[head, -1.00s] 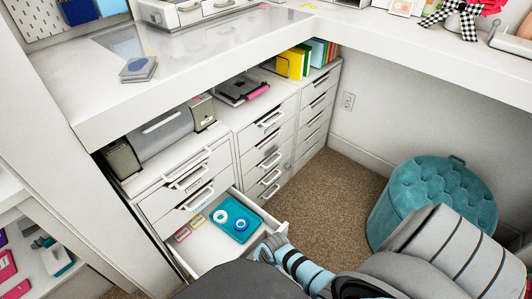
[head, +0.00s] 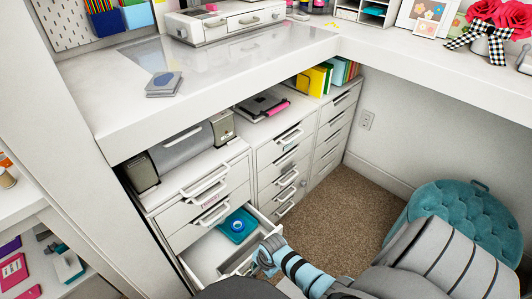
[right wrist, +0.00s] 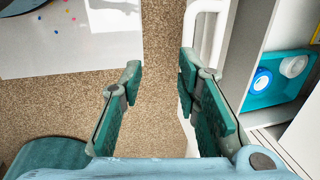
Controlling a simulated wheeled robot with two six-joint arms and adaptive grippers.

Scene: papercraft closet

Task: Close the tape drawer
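The white tape drawer (head: 205,258) stands partly open at the bottom of the front cabinet stack. Inside it a teal tray (head: 237,224) holds a blue tape roll; the right wrist view shows the tray (right wrist: 262,98) with a blue-and-white roll and a white roll. My right gripper (head: 266,254) is at the drawer's front, on its outer side. In the right wrist view its fingers (right wrist: 160,68) are spread with nothing between them. The right finger overlaps the drawer's front and handle (right wrist: 203,35); I cannot tell whether it touches. My left gripper is not in view.
Closed drawers (head: 285,160) stand further along, under the white countertop (head: 240,70). A teal tufted stool (head: 455,215) stands at the right, near my right arm. Carpet (head: 345,215) between stool and cabinets is clear.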

